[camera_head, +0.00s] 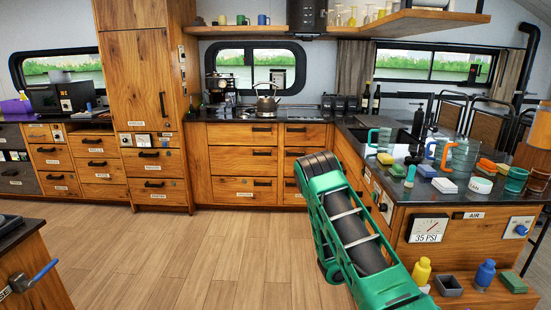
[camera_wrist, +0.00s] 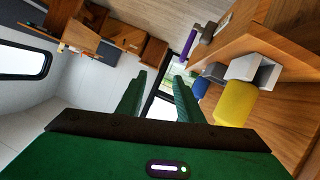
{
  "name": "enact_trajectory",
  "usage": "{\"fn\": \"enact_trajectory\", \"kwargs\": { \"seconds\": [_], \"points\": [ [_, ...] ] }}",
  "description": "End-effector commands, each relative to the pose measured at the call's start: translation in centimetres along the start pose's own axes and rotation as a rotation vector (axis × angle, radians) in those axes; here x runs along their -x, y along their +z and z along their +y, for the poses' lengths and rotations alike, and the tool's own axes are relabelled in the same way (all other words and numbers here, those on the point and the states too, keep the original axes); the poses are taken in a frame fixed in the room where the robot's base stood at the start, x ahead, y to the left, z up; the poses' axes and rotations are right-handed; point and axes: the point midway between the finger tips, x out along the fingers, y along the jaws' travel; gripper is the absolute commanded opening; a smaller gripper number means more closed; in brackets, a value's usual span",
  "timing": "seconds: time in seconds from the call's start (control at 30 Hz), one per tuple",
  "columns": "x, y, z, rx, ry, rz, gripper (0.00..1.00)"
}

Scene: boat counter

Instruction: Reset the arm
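My green arm reaches in from the bottom right of the head view and bends at a dark joint over the floor in front of the counter. My gripper is not clearly seen in the head view. In the wrist view my gripper (camera_wrist: 160,82) shows two green fingers with a gap between them. It is open, and nothing is seen held. A yellow bottle (camera_wrist: 237,103) is just to the right of the fingers in that view, with a blue object (camera_wrist: 201,87) closer to them.
The right-hand counter carries cups, sponges and a white bowl (camera_head: 480,185). The wooden floor (camera_head: 200,260) at left is clear.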

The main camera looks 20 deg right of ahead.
Motion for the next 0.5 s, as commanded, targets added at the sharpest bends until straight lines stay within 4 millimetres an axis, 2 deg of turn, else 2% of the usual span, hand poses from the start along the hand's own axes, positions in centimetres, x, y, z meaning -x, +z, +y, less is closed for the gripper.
{"fn": "enact_trajectory", "kwargs": {
  "seconds": [0.1, 0.5],
  "points": [
    [1.8, -1.6, 1.0, 0.044, 0.015, -0.093, 0.33],
    [7.4, -5.8, 5.4, 0.251, -0.025, -0.395, 0.33]
  ]
}}
